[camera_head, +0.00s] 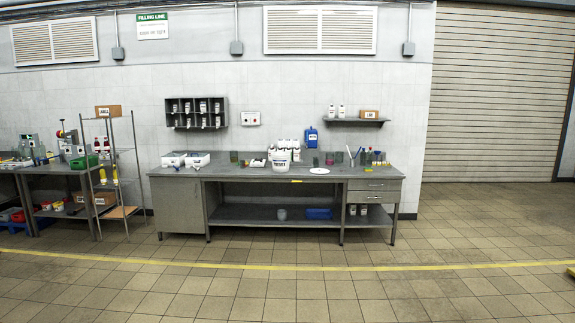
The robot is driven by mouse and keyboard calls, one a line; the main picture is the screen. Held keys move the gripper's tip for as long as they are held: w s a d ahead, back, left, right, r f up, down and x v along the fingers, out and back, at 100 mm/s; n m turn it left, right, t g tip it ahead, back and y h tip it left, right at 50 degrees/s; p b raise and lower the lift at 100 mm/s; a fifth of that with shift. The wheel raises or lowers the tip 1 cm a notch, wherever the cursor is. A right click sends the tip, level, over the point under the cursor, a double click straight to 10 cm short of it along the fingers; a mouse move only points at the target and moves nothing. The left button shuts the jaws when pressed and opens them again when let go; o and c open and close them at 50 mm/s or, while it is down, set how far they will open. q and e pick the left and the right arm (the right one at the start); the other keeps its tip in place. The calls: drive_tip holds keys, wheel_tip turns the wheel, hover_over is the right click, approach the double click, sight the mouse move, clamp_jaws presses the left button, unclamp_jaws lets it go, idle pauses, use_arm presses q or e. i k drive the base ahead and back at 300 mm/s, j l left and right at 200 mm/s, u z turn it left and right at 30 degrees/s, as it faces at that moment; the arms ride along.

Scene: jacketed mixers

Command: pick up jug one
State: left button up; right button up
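I cannot make out a jug marked as one at this distance. A white tub or jug with dark lettering (281,162) stands near the middle of the grey workbench (235,173), at its front. Several white bottles (289,145) stand behind it. A blue container (311,138) is at the wall just right of them. Small clear and coloured vessels stand on the right part of the bench, too small to tell apart. Neither of my grippers shows in the head view.
A wire shelf rack (112,170) and another bench (35,172) stand at the left. A wall rack (194,113) and wall shelf (355,121) hang above the workbench. The tiled floor (290,295) in front is clear, crossed by a yellow line. A roller shutter (500,95) is at the right.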

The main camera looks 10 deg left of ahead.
sight(329, 159)
drive_tip(key=i, duration=7.2)
drive_tip(key=i+u, duration=0.1)
drive_tip(key=i, duration=0.35)
drive_tip(key=i+l+u, duration=0.15)
drive_tip(key=i, duration=0.3)
